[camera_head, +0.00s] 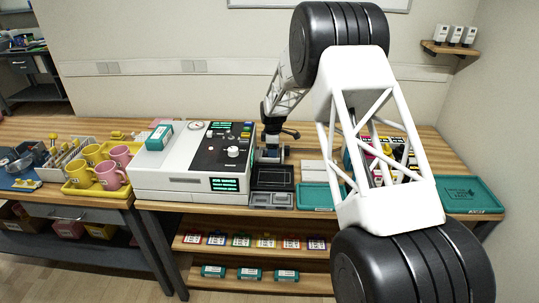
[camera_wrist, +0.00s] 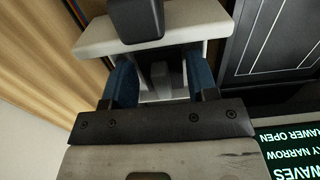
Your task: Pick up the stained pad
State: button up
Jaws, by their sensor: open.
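I cannot make out a stained pad for certain in either view. My gripper (camera_head: 270,156) is over the black unit (camera_head: 272,178) at the right side of the white press box (camera_head: 160,177). In the wrist view its two blue fingers (camera_wrist: 158,70) are apart. A pale bar (camera_wrist: 205,29) with a dark block (camera_wrist: 137,18) on it lies across the fingertips. A small grey piece shows between the fingers; I cannot tell whether they touch it. Flat white pieces (camera_head: 318,171) lie on the table right of the gripper; no stain can be seen on them.
Teal trays (camera_head: 468,193) lie at the right of the wooden table. Yellow and pink mugs (camera_head: 110,175) stand in a yellow tray at left. A teal-and-white box (camera_head: 159,137) is on the press box. My arm hides part of the right side.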

dwell(0.4)
jog(key=c, duration=0.6)
jog(key=shift+o, duration=0.2)
jog(key=shift+r, duration=0.75)
notch_tip(320, 180, up, 2)
jog(key=s+d, duration=0.1)
jog(key=s, duration=0.4)
jog(key=s+d+r, duration=0.1)
jog(key=s, duration=0.4)
jog(key=s+d, duration=0.1)
jog(key=s, duration=0.4)
jog(key=shift+s+d+r, duration=0.25)
jog(key=shift+d, duration=0.05)
